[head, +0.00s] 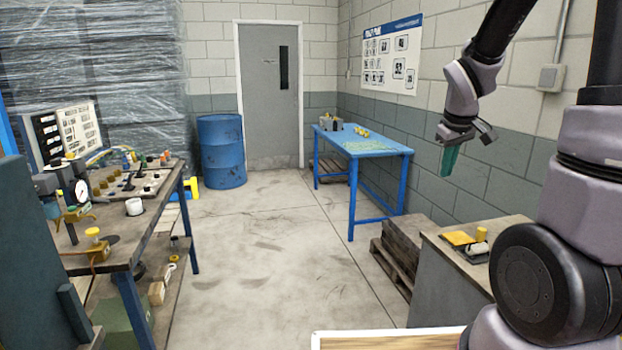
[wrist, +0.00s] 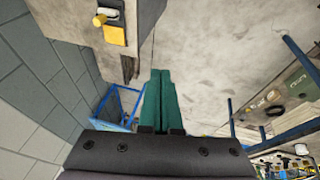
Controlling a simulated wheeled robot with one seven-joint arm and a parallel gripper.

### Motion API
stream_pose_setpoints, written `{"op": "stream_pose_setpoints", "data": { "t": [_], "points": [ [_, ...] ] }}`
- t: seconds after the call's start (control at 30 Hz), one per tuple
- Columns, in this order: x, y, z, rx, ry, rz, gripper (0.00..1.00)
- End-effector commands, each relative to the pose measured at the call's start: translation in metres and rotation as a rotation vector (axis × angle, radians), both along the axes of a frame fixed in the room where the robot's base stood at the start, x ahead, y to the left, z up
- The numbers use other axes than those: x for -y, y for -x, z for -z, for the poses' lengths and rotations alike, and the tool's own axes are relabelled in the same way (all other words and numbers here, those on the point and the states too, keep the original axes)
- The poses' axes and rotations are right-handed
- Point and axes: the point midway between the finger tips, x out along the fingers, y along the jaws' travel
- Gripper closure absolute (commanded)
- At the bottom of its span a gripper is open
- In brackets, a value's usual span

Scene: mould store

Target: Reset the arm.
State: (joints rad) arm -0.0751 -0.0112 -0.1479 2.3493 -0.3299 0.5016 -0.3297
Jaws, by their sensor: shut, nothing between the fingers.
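My gripper (head: 449,160) hangs from my arm at the right of the head view, pointing down with green fingers. It is in the air, in front of the block wall and above the grey cabinet's far side. In the wrist view the green fingers (wrist: 160,78) lie side by side, shut, with nothing between them. My arm is bent, with its upper links at the right edge of the head view.
A grey cabinet (head: 450,285) with a yellow item (head: 458,238) on top stands below right. Stacked pallets (head: 395,255), a blue table (head: 365,148) and a blue barrel (head: 222,152) stand farther back. A cluttered workbench (head: 120,225) is left. The middle floor is clear.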

Motion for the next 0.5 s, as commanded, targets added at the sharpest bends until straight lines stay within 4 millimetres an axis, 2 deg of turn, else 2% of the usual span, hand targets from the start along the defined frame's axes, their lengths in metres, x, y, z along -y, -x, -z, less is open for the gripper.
{"op": "stream_pose_setpoints", "data": {
  "t": [0.03,0.2,0.4,0.5],
  "points": [
    [-0.006,0.012,-0.022,0.036,-0.044,0.054,1.00],
    [-0.028,0.058,-0.076,0.113,-0.204,0.231,1.00],
    [-0.057,0.117,-0.122,0.181,-0.402,0.399,1.00],
    [-0.070,0.142,-0.136,0.200,-0.482,0.455,1.00]
  ]
}}
